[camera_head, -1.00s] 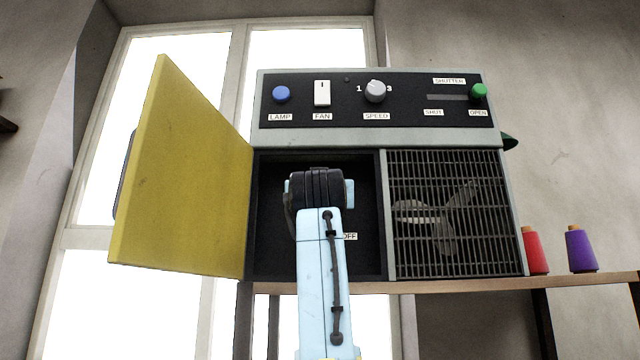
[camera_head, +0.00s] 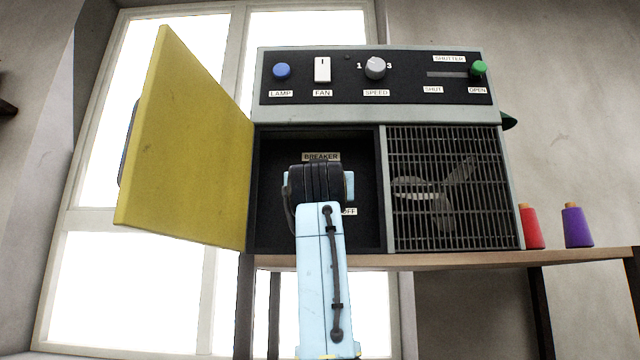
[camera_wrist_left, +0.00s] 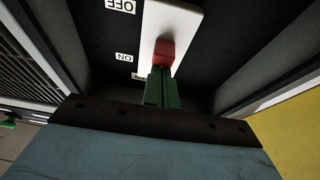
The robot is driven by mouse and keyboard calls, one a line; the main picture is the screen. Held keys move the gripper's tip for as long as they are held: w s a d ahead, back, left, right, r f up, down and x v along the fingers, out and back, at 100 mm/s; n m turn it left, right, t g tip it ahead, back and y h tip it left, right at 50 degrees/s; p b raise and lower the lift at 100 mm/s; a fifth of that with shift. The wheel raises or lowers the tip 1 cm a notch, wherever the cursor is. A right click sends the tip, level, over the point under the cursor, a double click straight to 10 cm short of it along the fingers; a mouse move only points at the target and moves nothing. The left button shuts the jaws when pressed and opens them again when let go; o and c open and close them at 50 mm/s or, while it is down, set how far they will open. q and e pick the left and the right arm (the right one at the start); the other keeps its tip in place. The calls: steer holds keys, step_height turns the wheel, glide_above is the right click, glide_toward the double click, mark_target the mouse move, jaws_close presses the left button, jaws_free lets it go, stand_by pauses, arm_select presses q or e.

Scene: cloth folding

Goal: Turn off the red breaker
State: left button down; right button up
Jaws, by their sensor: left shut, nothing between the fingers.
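The red breaker (camera_wrist_left: 163,52) is a small red lever on a white plate (camera_wrist_left: 183,22) inside the open compartment. In the left wrist view it stands beside the ON label (camera_wrist_left: 124,57), with the OFF label (camera_wrist_left: 120,6) farther up the picture. My left gripper (camera_wrist_left: 164,72) has its green fingers together and empty, their tips right at the lever's near edge. I cannot tell if they touch it. In the head view my left wrist covers the lever and the fingers. The BREAKER label (camera_head: 321,157) shows above the wrist. My right gripper is not in view.
The yellow door (camera_head: 185,145) stands open on the left. Compartment walls (camera_head: 382,190) enclose my gripper at the sides. A fan grille (camera_head: 455,190) is on the right, and a control panel (camera_head: 420,82) above. Red (camera_head: 531,227) and purple (camera_head: 576,227) spools stand on the shelf (camera_head: 450,260).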

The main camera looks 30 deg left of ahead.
arm_select(q)
steer(key=shift+w, duration=0.1)
step_height(320, 180, up, 4)
steer(key=p, duration=0.5)
steer(key=b+v, duration=0.4)
steer(key=v, duration=0.6)
